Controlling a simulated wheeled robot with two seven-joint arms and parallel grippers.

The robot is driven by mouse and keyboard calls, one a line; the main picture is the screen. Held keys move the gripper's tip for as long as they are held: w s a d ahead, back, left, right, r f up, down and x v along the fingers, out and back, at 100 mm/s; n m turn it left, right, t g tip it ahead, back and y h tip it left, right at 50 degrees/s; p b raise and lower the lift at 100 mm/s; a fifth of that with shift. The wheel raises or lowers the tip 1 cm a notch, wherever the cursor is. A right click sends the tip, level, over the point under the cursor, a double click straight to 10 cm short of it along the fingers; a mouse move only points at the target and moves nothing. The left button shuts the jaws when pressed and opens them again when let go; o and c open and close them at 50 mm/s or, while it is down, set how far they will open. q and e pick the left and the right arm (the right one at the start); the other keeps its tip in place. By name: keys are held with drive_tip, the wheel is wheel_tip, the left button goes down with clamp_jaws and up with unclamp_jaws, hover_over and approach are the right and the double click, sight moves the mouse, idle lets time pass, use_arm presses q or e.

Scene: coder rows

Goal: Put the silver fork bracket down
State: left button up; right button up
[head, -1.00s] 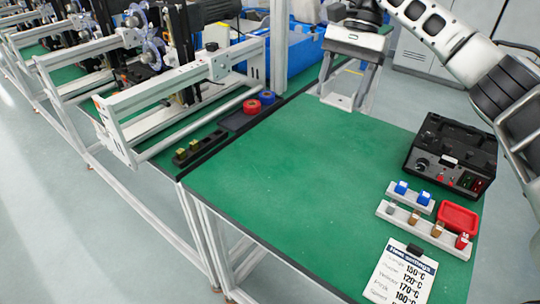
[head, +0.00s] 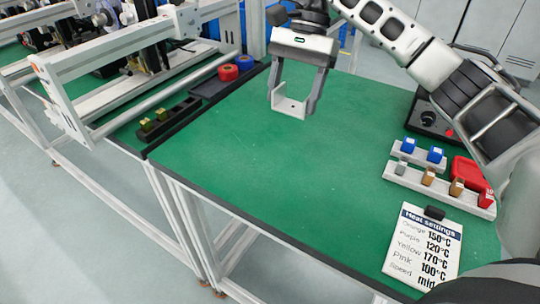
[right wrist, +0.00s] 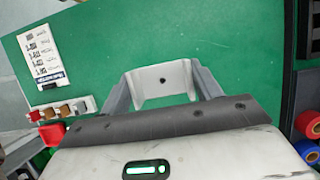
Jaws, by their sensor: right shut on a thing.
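The silver fork bracket (head: 290,104) is a pale U-shaped piece with a hole in its plate. It hangs between the fingers of my right gripper (head: 293,97), which is shut on it. They are over the far part of the green table (head: 260,170) in the head view. In the right wrist view the bracket (right wrist: 162,80) sits between the two grey fingers of the gripper (right wrist: 164,88), with green table behind it. I cannot tell how high it is above the table. My left gripper is not in view.
Red tape (head: 228,72) and blue tape (head: 245,62) sit at the far left edge. The table's middle is clear.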

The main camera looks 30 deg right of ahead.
drive_tip(key=s+a+f, duration=0.1)
drive_tip(key=a+f, duration=0.1)
drive_tip(key=s+a+f, duration=0.1)
drive_tip(key=a+f, duration=0.1)
drive_tip(key=s+a+f, duration=0.1)
drive_tip(key=a+f, duration=0.1)
drive_tip(key=shift+a+f+p, duration=0.1)
drive_tip(key=shift+f+p, duration=0.1)
drive_tip(key=shift+p, duration=0.1)
wheel_tip(320, 180, down, 2)
drive_tip(key=shift+a+f, duration=0.1)
drive_tip(key=shift+f, duration=0.55)
drive_tip(key=shift+f, duration=0.2)
drive_tip(key=o, duration=1)
drive_tip(key=shift+o, duration=0.2)
drive_tip(key=shift+r, duration=0.2)
